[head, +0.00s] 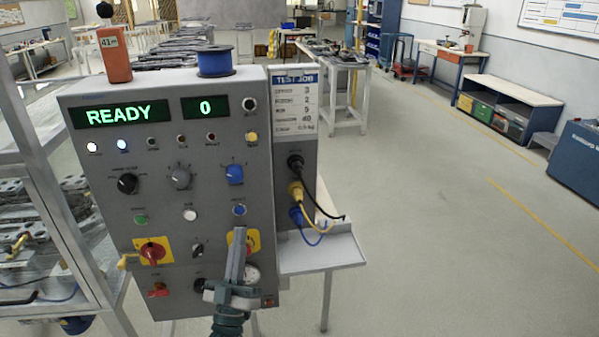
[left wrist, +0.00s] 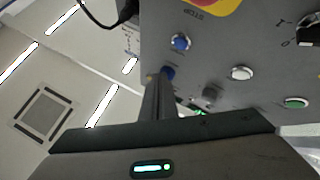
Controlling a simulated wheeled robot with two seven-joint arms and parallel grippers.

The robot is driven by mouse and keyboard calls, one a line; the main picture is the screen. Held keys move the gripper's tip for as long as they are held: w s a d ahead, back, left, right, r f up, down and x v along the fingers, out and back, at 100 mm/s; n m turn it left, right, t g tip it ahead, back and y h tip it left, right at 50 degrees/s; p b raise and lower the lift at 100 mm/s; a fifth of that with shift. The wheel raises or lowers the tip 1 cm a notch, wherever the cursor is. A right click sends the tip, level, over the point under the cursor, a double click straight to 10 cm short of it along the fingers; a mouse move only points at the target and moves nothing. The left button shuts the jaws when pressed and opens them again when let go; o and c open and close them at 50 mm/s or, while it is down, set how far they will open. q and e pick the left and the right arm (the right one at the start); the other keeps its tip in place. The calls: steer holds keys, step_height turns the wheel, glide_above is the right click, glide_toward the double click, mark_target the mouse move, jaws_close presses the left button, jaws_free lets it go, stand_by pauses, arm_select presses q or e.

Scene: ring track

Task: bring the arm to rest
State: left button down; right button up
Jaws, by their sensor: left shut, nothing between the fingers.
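My left gripper (head: 237,262) is shut and empty in the head view, in front of the lower right part of a grey control panel (head: 110,215). Its fingers point up and partly hide a yellow plate with a red knob (head: 249,243) and a gauge (head: 251,274). In the left wrist view the closed fingers (left wrist: 158,95) reach up toward the panel face (left wrist: 220,45), close to a blue button (left wrist: 181,42). I cannot tell whether they touch the panel. My right gripper is not in view.
The panel's display (head: 120,114) reads READY and 0. Yellow and blue cables (head: 310,215) hang over a side shelf (head: 335,250). A rack (head: 50,215) stands left. Open floor (head: 430,220) lies right.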

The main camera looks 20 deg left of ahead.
arm_select(q)
steer(key=w+d+f+m+g+h+b, duration=0.1)
steer(key=d+f+m+g+h, duration=0.15)
steer(key=f, duration=0.95)
steer(key=w+d+f+m+g+h, duration=0.15)
steer(key=f+g, duration=0.25)
steer(key=f, duration=0.9)
steer(key=s+d+f+m+g+h, duration=0.1)
steer(key=s+f+g, duration=0.15)
steer(key=f, duration=0.55)
steer(key=s+d+f+g+b, duration=0.15)
steer(key=s+f, duration=0.25)
steer(key=f, duration=0.4)
steer(key=s+d+f+m+g+h, duration=0.1)
steer(key=s+d+f+g, duration=0.15)
steer(key=f, duration=0.55)
steer(key=s+d+f+m+g, duration=0.15)
steer(key=s+f+g, duration=0.45)
steer(key=s+f, duration=1.3)
steer(key=s+f+g+b, duration=0.1)
steer(key=s+f+g, duration=0.2)
steer(key=s, duration=0.9)
steer(key=s+f+m+g, duration=0.1)
steer(key=s+f+g, duration=0.2)
steer(key=s, duration=0.9)
steer(key=shift+s+a+f+b, duration=0.35)
steer(key=shift+s+a+f, duration=0.05)
steer(key=shift+f, duration=0.45)
steer(key=shift+m, duration=0.25)
